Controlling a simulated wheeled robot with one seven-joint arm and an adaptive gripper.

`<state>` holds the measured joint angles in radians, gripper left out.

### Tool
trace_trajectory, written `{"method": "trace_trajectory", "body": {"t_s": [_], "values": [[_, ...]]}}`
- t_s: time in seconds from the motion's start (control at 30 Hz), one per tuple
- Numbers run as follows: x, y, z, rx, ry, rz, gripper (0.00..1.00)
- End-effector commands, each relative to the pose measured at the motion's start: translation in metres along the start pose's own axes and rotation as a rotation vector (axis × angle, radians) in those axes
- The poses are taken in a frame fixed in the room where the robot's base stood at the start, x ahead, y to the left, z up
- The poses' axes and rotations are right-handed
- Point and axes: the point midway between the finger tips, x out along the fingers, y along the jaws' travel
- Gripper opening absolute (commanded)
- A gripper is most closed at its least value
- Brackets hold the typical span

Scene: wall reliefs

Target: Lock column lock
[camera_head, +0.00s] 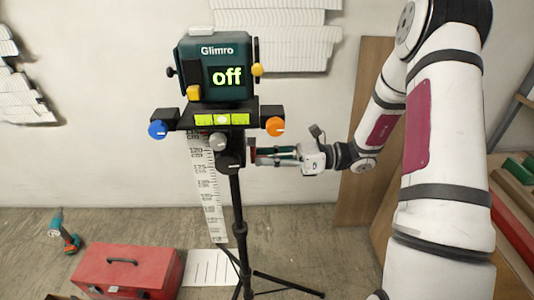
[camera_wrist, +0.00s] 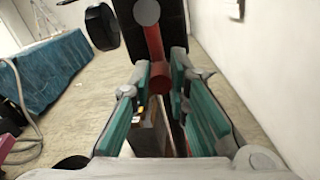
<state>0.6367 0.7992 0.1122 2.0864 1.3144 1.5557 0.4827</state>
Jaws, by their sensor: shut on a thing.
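A dark green device marked "Glimro" (camera_head: 216,65), its screen reading "off", stands on a black tripod column (camera_head: 236,205). A red lever (camera_wrist: 154,42) with a rounded red end comes off the black column part in the wrist view; I take it for the column lock. In the head view a small bit of red (camera_head: 251,144) shows beside the column. My gripper (camera_head: 260,156) reaches in from the right at the column's upper part. In the wrist view its teal-padded fingers (camera_wrist: 160,72) are shut on the red lever's end. The lever's grip contact is partly hidden.
A blue knob (camera_head: 158,130) and an orange knob (camera_head: 275,126) sit on the crossbar ends. A black knob (camera_head: 230,160) is left of my fingers. A red toolbox (camera_head: 125,272) and a drill (camera_head: 65,232) lie on the floor. A wooden board (camera_head: 362,195) leans behind my arm.

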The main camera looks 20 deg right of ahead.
Motion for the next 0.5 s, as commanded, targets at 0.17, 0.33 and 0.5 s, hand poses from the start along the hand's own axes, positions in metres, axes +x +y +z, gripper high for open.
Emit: {"method": "trace_trajectory", "body": {"t_s": [0.17, 0.33, 0.5], "values": [[-0.0003, 0.0001, 0.001, 0.0, -0.004, 0.001, 0.0], [-0.0003, 0.0001, 0.0009, -0.001, -0.003, 0.001, 0.36], [-0.0002, 0.0001, 0.0005, -0.001, -0.003, 0.001, 0.36]]}}
